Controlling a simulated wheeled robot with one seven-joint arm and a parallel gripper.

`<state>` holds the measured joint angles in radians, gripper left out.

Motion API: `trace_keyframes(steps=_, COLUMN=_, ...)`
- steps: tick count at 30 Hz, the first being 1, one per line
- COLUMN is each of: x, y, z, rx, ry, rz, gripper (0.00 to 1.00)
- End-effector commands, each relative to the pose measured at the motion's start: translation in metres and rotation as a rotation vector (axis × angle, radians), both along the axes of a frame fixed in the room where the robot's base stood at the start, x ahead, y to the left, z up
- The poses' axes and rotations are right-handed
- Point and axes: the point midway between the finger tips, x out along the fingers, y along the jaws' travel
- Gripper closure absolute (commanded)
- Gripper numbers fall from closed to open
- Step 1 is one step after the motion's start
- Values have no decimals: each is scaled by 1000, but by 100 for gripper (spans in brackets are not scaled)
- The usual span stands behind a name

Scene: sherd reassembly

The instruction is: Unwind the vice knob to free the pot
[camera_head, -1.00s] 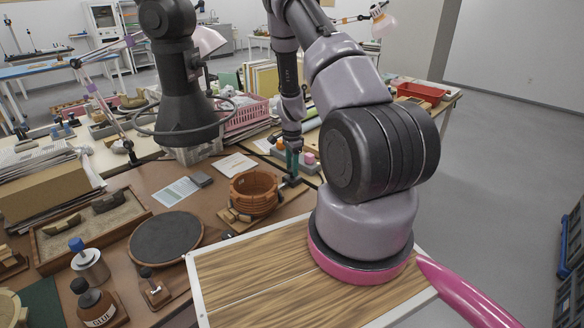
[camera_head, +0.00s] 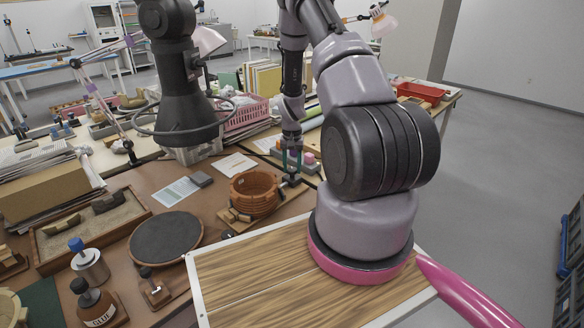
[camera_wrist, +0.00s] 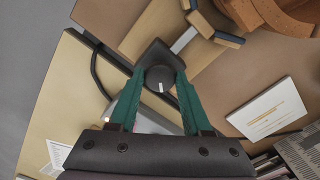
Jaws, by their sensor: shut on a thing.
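The pot (camera_head: 254,196) is a reddish-brown ringed bowl standing on a wooden vice base (camera_head: 233,219) on the brown table. Part of the pot (camera_wrist: 272,14) shows at the top right of the wrist view. The vice knob (camera_wrist: 159,77) is a round black knob with a white mark, on a dark block. A silver screw (camera_wrist: 184,40) runs from the block to a wooden jaw (camera_wrist: 212,22) with blue-edged pads near the pot. My gripper (camera_wrist: 160,84) has its green fingers shut on the knob's two sides. In the head view my gripper (camera_head: 290,165) is just right of the pot.
A dark round turntable (camera_head: 166,238) and a glue bottle (camera_head: 98,300) stand left of the pot. A pink crate (camera_head: 245,115) stands behind. A printed card (camera_wrist: 269,108) lies right of the vice in the wrist view.

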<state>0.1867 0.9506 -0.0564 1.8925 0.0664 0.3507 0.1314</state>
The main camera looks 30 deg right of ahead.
Motion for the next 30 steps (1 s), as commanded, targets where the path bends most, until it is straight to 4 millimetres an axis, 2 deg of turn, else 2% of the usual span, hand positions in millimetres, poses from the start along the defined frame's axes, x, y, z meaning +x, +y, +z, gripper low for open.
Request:
trace_keyframes(steps=18, x=1, y=-2, z=1, rx=-2, ry=-3, rz=540, gripper=100)
trace_keyframes(steps=30, x=1, y=-1, z=1, rx=-2, ry=-3, rz=706, gripper=100)
